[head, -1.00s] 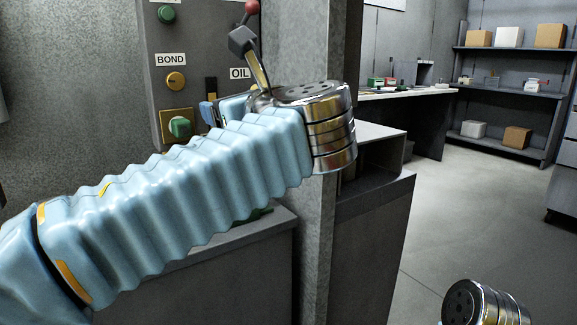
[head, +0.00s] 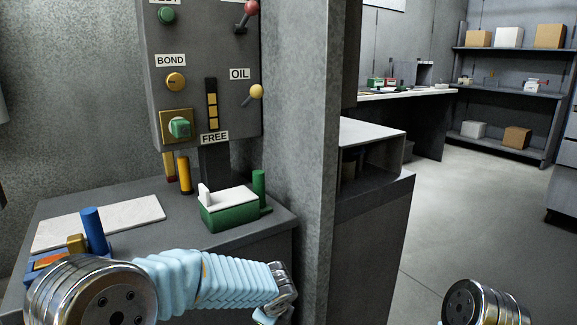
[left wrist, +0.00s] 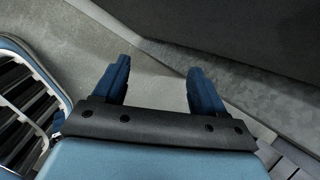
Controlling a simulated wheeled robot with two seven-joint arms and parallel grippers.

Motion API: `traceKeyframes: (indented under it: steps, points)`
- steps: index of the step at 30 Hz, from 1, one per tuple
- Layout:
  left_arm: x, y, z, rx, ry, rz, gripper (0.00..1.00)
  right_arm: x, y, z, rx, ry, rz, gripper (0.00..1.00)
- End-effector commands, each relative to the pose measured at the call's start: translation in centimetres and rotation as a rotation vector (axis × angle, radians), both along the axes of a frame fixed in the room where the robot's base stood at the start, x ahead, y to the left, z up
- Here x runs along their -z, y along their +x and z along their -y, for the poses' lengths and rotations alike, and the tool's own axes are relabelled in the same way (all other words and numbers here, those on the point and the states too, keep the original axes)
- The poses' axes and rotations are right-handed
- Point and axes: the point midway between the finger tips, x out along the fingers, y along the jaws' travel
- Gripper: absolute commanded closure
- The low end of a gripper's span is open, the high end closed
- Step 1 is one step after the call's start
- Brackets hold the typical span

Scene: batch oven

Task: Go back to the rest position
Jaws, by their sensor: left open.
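My left gripper (left wrist: 159,67) is open in the left wrist view, its two dark blue fingers apart with nothing between them. Bare grey floor and the edge of a grey surface show beyond the fingers. In the head view my left arm lies low along the bottom edge, in front of the bench, with its wrist at bottom centre; the fingers cannot be made out there. My right gripper is out of view; only a metal joint of mine shows at bottom right.
A control panel (head: 198,95) with knobs and levers hangs above a grey bench (head: 150,258). On the bench are a green box with a white top (head: 230,212), a white plate (head: 100,221) and a blue cylinder (head: 94,230). A grey pillar (head: 318,170) stands right; open floor lies beyond.

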Motion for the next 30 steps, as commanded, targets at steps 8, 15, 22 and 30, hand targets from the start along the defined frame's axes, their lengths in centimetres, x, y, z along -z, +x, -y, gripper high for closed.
traceKeyframes:
  steps: [8, 15, 22, 30]
  points:
    - [19.9, -13.7, -2.8, -0.937, -0.585, -0.489, 0.29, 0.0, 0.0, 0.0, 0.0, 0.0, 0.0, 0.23]
    - [26.3, -23.6, -5.9, -1.912, -0.804, -0.592, 0.29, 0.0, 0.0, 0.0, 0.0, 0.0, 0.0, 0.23]
    - [27.0, -25.3, -6.7, -2.106, -0.821, -0.564, 0.29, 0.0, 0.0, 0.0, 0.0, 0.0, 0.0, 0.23]
    - [27.0, -25.2, -6.7, -2.099, -0.82, -0.563, 0.29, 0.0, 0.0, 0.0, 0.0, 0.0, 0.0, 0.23]
